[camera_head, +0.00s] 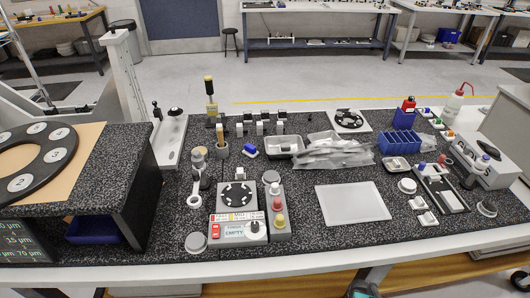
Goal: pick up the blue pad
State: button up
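A small blue item with a pale edge (250,151) lies on the dark speckled bench top, just left of a small metal tray (285,147). It looks like the blue pad, but it is too small for me to be sure. Nothing visibly covers it. My gripper cannot be made out in this view. A dark rounded shape shows at the bottom edge below the bench, and I cannot tell what it is.
A control box (238,228) and a round-topped fixture (237,195) stand nearer the front. Clear bags (333,152) lie right of the tray. A blue bin (400,143) stands farther right. A pale flat sheet (352,203) lies front centre. Small stands line the back.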

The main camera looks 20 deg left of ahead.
aim_at(250, 150)
jog(key=k, duration=1)
jog(key=u, duration=3.95)
jog(key=i, duration=0.1)
jog(key=z, duration=2.9)
jog(key=i, duration=0.6)
jog(key=z, duration=0.25)
